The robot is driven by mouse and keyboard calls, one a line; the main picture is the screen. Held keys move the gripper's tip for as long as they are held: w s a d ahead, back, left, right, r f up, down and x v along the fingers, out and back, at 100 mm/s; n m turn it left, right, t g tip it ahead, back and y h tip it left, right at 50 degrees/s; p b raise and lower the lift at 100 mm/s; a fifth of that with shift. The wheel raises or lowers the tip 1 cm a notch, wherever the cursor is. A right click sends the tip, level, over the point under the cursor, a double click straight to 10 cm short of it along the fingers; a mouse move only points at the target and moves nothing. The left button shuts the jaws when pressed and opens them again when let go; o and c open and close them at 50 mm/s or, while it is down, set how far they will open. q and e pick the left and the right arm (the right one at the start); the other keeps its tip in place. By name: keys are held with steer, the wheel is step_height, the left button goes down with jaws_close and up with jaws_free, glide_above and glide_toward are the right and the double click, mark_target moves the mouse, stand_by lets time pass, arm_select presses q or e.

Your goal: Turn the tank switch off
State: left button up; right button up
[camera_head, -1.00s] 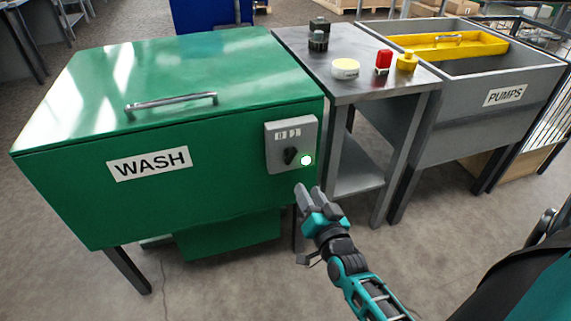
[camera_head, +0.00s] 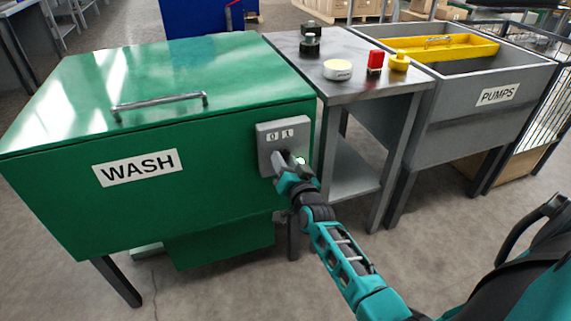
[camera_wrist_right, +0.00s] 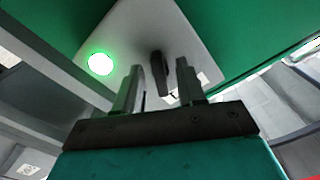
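The green tank (camera_head: 225,125) marked WASH stands at the left. A grey switch box (camera_head: 265,142) with a "0 1" plate is on its front, near the right corner. A round light (camera_head: 302,160) on the box glows green; it also shows in the wrist view (camera_wrist_right: 101,64). My right gripper (camera_head: 287,170) is at the box and mostly hides the dark switch knob. In the wrist view, the knob (camera_wrist_right: 158,66) lies between the open fingertips (camera_wrist_right: 158,84), with gaps visible beside it. Which mark it points at cannot be told. My left gripper is out of view.
A metal side table (camera_head: 345,92) stands right of the tank, holding a white round tub (camera_head: 338,70), a red item (camera_head: 375,62), a yellow item (camera_head: 399,61) and dark items. The grey PUMPS tank (camera_head: 470,118) stands beyond. Floor in front is clear.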

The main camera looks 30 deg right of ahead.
steer(key=shift+c, duration=0.2)
steer(key=shift+c, duration=0.8)
jaws_close()
